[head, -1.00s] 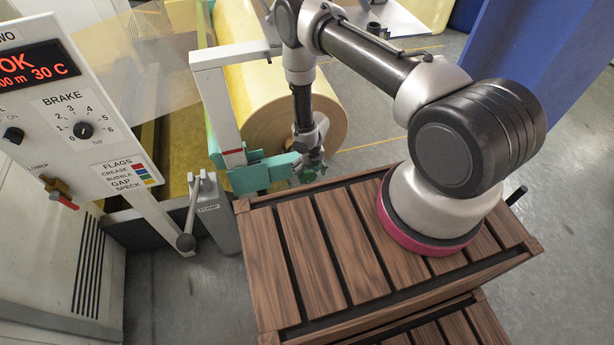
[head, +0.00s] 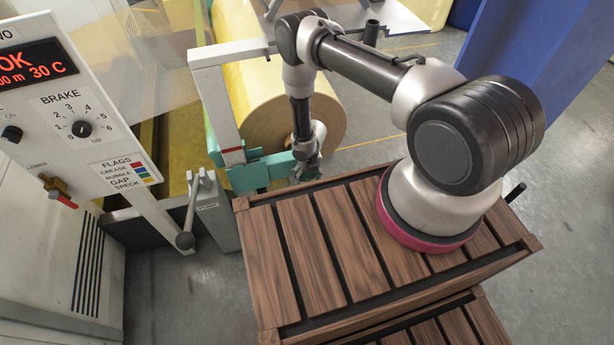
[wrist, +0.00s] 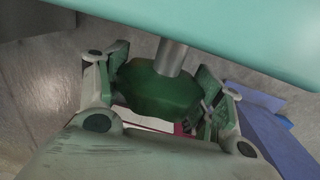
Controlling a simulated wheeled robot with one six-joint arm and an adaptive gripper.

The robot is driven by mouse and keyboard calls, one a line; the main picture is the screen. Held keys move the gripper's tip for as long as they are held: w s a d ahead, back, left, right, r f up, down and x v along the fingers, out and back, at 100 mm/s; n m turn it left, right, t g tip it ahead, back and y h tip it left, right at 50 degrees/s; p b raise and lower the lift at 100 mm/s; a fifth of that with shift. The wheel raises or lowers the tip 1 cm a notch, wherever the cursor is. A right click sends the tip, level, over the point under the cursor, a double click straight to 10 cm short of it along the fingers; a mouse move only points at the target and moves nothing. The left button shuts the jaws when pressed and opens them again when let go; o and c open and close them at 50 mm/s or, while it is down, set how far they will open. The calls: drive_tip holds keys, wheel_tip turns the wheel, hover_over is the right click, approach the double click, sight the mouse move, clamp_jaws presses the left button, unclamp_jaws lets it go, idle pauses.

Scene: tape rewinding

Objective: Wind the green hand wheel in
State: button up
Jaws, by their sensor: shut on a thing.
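The green hand wheel (wrist: 158,92) shows in the wrist view as a dark green, many-sided knob on a grey metal shaft. My gripper (wrist: 160,100) has a finger on each side of it and is shut on it. In the head view my gripper (head: 307,165) is at the end of the teal bracket (head: 265,170), beside the big yellow roll (head: 283,125). There the arm and gripper hide the wheel almost wholly. In the wrist view a teal beam (wrist: 230,35) runs just above the wheel.
A wooden slatted platform (head: 318,240) carries my arm's base. The control panel (head: 80,110) with a brake dial stands at left. A grey pump post with a lever (head: 215,210) stands left of the platform. A blue panel (head: 530,70) stands at right.

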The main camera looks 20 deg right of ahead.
drive_tip(key=shift+d+y, duration=0.1)
drive_tip(key=shift+y, duration=1.3)
drive_tip(key=y, duration=0.2)
drive_tip(key=shift+y, duration=0.4)
drive_tip(key=y, duration=0.5)
drive_tip(key=shift+a+r+y, duration=0.1)
drive_tip(key=shift+a+y, duration=0.1)
drive_tip(key=shift+y, duration=0.7)
drive_tip(key=o, duration=1)
